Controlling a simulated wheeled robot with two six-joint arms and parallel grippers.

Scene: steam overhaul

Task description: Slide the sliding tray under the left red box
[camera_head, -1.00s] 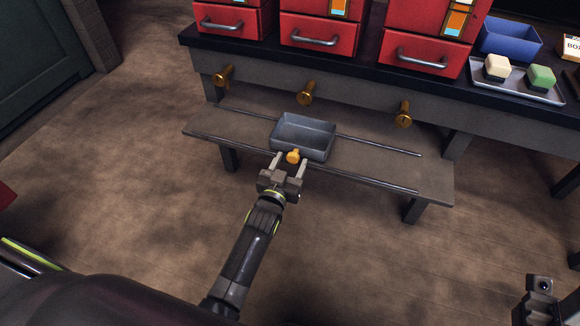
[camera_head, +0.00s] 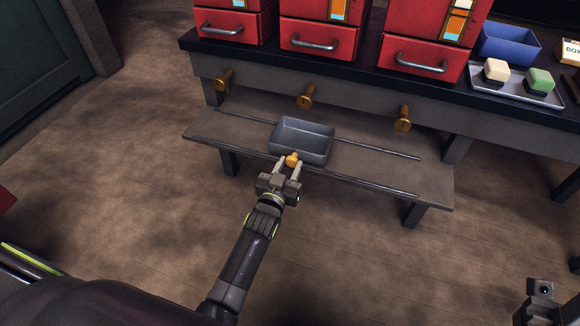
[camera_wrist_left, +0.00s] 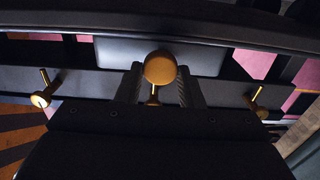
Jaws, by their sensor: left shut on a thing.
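The grey sliding tray (camera_head: 316,155) sits on two rails along a low bench, below the middle red box (camera_head: 300,41). The left red box (camera_head: 231,32) stands on the black-topped table, up and to the left of the tray. My left gripper (camera_head: 288,169) is shut on the tray's brass knob (camera_head: 292,160) at its front. In the left wrist view the round knob (camera_wrist_left: 160,67) shows between the fingers. My right gripper (camera_head: 541,290) shows only in part at the lower right, and its fingers cannot be made out.
The bench (camera_head: 205,134) has free rail on both sides of the tray. Brass spouts (camera_head: 224,78) stick out above it. The right red box (camera_head: 427,55), a blue bin (camera_head: 510,43) and a tray with two soap-like blocks (camera_head: 539,80) stand on the table.

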